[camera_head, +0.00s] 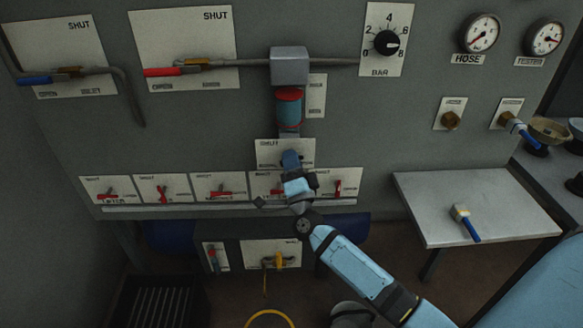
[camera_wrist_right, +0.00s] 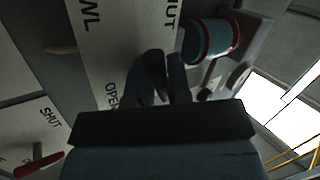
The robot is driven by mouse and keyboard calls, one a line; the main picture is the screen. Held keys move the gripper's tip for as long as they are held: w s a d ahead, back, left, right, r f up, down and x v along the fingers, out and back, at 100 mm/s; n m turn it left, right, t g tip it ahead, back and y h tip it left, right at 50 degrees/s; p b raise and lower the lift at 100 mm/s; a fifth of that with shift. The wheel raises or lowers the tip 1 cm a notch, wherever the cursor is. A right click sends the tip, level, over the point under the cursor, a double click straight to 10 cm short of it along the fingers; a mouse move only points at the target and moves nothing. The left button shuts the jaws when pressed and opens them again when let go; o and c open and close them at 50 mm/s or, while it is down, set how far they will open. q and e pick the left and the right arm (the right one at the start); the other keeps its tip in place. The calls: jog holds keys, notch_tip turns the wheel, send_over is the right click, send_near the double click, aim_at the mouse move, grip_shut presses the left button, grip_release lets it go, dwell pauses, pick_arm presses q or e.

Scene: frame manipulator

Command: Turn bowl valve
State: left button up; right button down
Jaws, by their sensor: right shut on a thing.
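My right gripper (camera_head: 291,160) reaches up from the lower right to a white label plate (camera_head: 304,147) below the red and blue filter bowl (camera_head: 289,105). In the right wrist view the plate (camera_wrist_right: 105,45) carries partly cut-off lettering ending in "WL", with "SHUT" and "OPEN". There the two fingers of the gripper (camera_wrist_right: 160,82) are closed on a dark valve handle (camera_wrist_right: 154,66) in front of the plate. The fingers hide much of the handle, and its exact angle is hard to tell. The bowl also shows beside the gripper (camera_wrist_right: 207,42). My left gripper is not in view.
A row of red-handled valves (camera_head: 217,190) runs along the panel beneath the plate, close to my right wrist. A red lever (camera_head: 163,72) and a blue lever (camera_head: 38,80) are on pipes at upper left.

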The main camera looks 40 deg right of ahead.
jog(key=m+h+b, duration=0.1)
jog(key=m+h, duration=0.1)
jog(key=m, duration=0.2)
jog(key=shift+f+g+h, duration=0.15)
jog(key=shift+g+h, duration=0.25)
jog(key=shift+m+g+h+b, duration=0.4)
jog(key=shift+m+h, duration=0.4)
jog(key=shift+m, duration=0.4)
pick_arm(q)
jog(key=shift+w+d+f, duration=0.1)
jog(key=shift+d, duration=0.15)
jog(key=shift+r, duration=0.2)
pick_arm(e)
jog(key=shift+m+h, duration=0.4)
jog(key=shift+m, duration=0.1)
jog(key=c, duration=1.4)
grip_release()
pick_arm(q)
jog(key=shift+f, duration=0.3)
